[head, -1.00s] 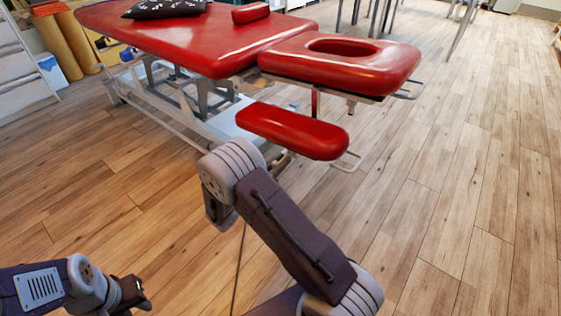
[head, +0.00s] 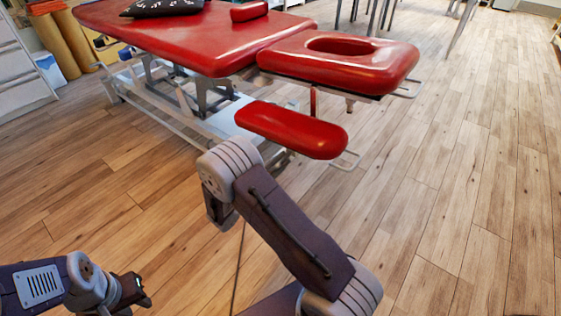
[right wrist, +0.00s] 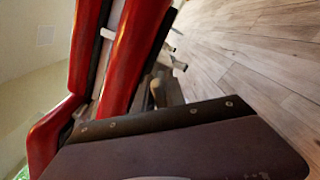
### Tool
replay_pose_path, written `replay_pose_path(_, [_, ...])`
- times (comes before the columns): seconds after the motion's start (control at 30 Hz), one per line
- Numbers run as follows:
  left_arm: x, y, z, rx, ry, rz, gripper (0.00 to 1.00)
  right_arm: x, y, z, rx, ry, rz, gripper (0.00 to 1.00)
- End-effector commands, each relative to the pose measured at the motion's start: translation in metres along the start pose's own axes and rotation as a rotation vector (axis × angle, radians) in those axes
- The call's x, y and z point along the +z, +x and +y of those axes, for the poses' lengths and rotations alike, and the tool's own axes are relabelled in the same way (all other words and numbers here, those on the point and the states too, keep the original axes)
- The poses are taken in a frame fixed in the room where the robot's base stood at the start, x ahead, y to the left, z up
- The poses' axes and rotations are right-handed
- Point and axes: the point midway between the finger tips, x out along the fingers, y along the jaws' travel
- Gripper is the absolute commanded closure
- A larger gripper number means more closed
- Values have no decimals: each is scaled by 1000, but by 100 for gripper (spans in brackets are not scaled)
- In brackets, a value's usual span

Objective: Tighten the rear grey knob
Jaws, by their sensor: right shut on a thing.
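The red treatment table (head: 190,40) stands ahead, with a headpiece (head: 335,68) that has an oval hole and a lower red armrest pad (head: 292,130). My right arm reaches up to it; in the head view its gripper is hidden behind the arm. In the right wrist view my right gripper's dark body (right wrist: 155,120) fills the bottom, its fingertips hidden. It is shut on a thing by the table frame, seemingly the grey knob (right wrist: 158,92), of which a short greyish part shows. My left gripper (head: 140,290) is low at the left, away from the table; its jaws are unclear.
A black patterned cushion (head: 163,7) and a small red bolster (head: 249,11) lie on the table. The white metal base (head: 165,112) stands on the wood floor. Metal side bars (head: 408,88) jut out at the right. The floor (head: 470,180) on the right is clear.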

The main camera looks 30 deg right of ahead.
Motion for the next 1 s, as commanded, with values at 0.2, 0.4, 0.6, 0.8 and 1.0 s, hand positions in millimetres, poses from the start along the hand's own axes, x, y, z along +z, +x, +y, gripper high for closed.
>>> replay_pose_path(0.2, [1, 8, 0, 0, 0, 0, 69, -2, 0, -3, -1, 202, 2, 100])
replay_pose_path(0.4, [2, 15, 0, 0, 0, 0, 69, -2, 0, -5, -2, 374, 2, 100])
replay_pose_path(0.6, [2, 22, 0, 0, 0, 0, 69, -3, 0, -5, -2, 512, 2, 100])
replay_pose_path(0.8, [3, 27, 0, 0, 0, 0, 69, -2, 0, -5, -2, 605, 2, 100])
replay_pose_path(1.0, [3, 30, -1, 0, 0, 0, 69, -2, 0, -5, -2, 653, 2, 100])
